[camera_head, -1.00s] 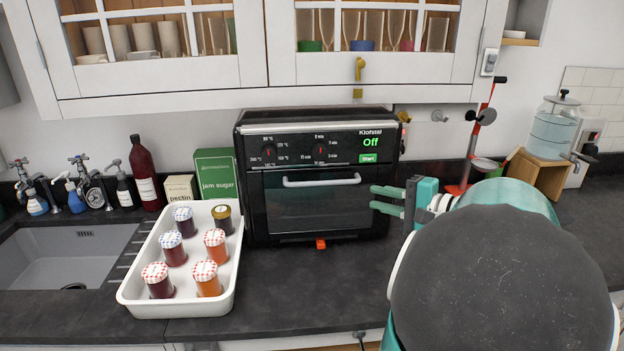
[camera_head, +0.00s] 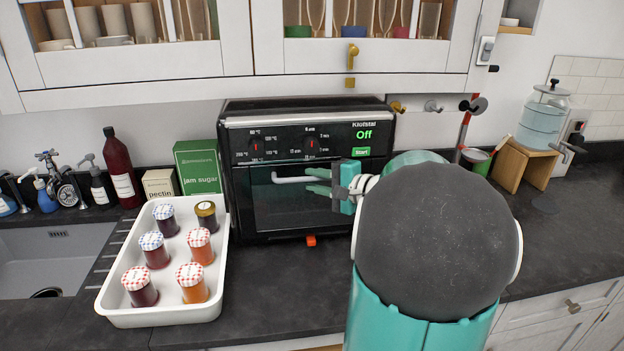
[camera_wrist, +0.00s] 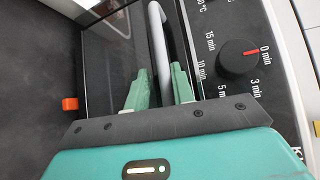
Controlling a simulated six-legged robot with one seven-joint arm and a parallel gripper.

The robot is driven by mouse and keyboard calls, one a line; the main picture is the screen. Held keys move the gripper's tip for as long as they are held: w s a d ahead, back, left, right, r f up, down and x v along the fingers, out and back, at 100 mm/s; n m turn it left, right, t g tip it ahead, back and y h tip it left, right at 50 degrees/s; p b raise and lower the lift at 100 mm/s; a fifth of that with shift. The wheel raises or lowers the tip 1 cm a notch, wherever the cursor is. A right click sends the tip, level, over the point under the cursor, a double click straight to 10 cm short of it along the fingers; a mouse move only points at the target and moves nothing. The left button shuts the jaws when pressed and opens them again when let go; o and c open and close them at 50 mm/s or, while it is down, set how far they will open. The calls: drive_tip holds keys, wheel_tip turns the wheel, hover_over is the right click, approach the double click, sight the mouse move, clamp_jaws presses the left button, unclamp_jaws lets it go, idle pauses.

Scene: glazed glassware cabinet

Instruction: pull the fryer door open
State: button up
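The black fryer (camera_head: 300,110) stands on the counter with its glass door (camera_head: 285,210) shut and its display reading "Off". A light horizontal handle (camera_head: 290,180) runs across the top of the door. My gripper (camera_head: 317,181) is at the right part of this handle, coming from the right. In the wrist view the two green fingers (camera_wrist: 161,70) are apart, one on each side of the handle bar (camera_wrist: 157,35). Small gaps seem to show beside the bar. The handle's right end is hidden by my gripper in the head view.
A white tray (camera_head: 215,300) with several lidded jars stands left of the fryer. An orange tab (camera_head: 311,240) sits below the door. The counter in front of the fryer is clear. Wall cabinets (camera_head: 140,72) hang above; a water dispenser (camera_head: 541,122) stands at the right.

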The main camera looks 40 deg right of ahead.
drive_tip(key=shift+a+r, duration=0.3)
drive_tip(key=shift+a, duration=0.2)
drive_tip(key=shift+d, duration=0.15)
drive_tip(key=shift+w, duration=0.3)
drive_tip(key=shift+s, duration=0.15)
drive_tip(key=shift+c, duration=0.7)
drive_tip(key=shift+s, duration=0.1)
clamp_jaws()
